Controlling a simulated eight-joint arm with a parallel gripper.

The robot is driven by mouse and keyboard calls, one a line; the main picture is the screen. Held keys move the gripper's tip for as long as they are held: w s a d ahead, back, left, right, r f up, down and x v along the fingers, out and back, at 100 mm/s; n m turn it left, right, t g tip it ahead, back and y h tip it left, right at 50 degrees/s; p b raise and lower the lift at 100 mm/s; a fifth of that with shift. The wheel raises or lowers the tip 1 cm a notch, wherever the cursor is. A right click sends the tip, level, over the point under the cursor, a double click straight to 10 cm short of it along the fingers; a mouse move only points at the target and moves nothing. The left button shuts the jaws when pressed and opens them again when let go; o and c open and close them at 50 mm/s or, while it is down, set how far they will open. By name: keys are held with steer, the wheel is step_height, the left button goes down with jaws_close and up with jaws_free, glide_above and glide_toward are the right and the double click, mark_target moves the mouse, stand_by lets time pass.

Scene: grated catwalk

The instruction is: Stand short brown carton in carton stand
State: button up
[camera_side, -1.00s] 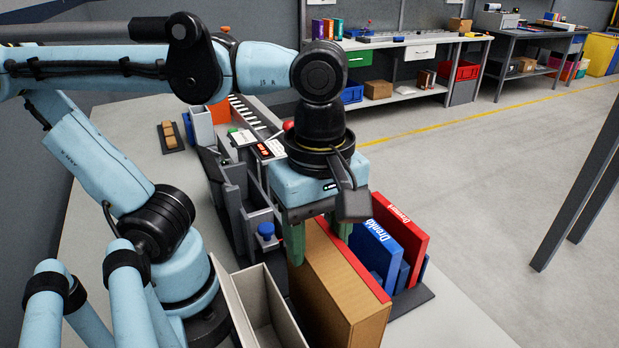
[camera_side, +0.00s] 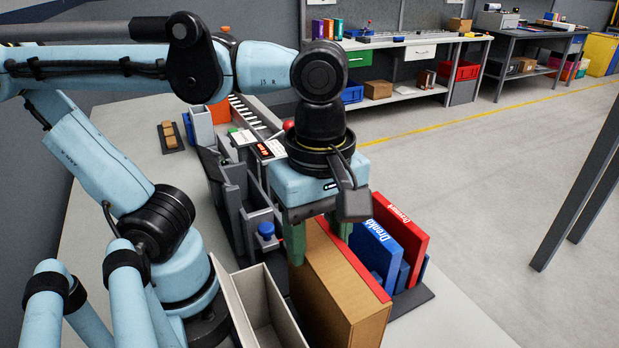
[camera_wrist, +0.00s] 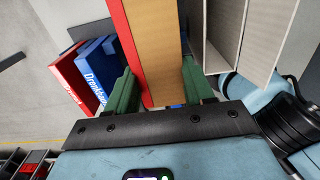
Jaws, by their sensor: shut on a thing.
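My gripper (camera_side: 318,238) points down with its green fingers on either side of a brown carton (camera_side: 338,290) that has a red side. In the wrist view the fingers (camera_wrist: 160,88) are closed on the carton (camera_wrist: 157,45). The carton is upright, and its lower end is hidden in the side view. A dark grey stand (camera_side: 418,301) lies just right of it. The stand holds a blue box (camera_side: 377,247) and a red box (camera_side: 408,228), both upright. I cannot tell whether the held carton touches the stand's base.
A light grey open bin (camera_side: 238,312) stands close on the left of the carton. Grey racks and holders (camera_side: 235,190) with a blue knob (camera_side: 266,231) line the table behind it. Small brown blocks (camera_side: 170,135) lie far left. The table front right is clear.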

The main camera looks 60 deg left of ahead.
steer(key=shift+f, duration=0.15)
steer(key=shift+f, duration=2.1)
steer(key=o, duration=1.4)
steer(key=shift+o, duration=0.6)
steer(key=shift+o, duration=1.2)
